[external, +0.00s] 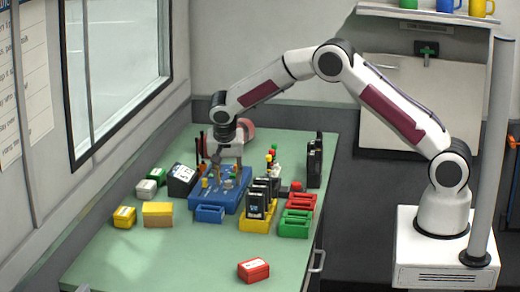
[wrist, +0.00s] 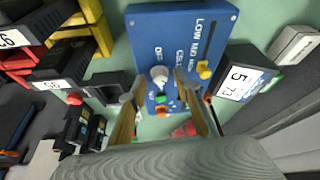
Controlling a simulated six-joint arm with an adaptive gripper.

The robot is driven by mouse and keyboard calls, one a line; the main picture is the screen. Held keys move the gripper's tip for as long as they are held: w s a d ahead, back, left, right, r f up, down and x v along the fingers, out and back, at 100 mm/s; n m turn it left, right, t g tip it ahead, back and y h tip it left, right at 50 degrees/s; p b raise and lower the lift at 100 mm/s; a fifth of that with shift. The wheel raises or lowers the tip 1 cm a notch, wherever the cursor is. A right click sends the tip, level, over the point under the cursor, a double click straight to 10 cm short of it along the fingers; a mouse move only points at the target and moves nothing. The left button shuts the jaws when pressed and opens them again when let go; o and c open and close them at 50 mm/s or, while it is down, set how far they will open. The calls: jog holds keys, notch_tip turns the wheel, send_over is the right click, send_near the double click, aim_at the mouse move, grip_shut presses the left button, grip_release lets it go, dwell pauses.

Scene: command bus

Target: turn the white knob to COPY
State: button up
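The white knob (wrist: 159,74) sits on a blue panel (wrist: 148,22) in the wrist view. Its pointer direction is too small to tell. Panel lettering reads LOW, MID and part of OFF; I cannot make out COPY. My gripper (wrist: 157,88) is open, its two tan fingers apart on either side of the white knob in this view. I cannot tell whether they touch it. In the external view my gripper (external: 217,172) points down over the blue panel (external: 233,196), and the white knob cannot be made out there.
A yellow knob (wrist: 204,70) is close beside the right finger. Green and orange buttons lie between the fingers. A black display (wrist: 243,78) stands right of the panel. Black devices in coloured holders (external: 256,222) crowd its other side. The front bench is mostly clear, with a red box (external: 253,271).

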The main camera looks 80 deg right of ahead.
jog(key=shift+a+r, duration=0.25)
jog(key=shift+r, duration=0.3)
jog(key=shift+v, duration=0.95)
jog(key=s+a, duration=0.2)
jog(key=a, duration=0.9)
jog(key=shift+a+f, duration=0.2)
jog(key=shift+a, duration=0.2)
jog(key=shift+d, duration=0.15)
jog(key=n+t+y, duration=0.4)
jog(key=n+y, duration=0.2)
jog(key=n, duration=1.3)
send_near(228, 182)
jog(key=shift+d, duration=0.15)
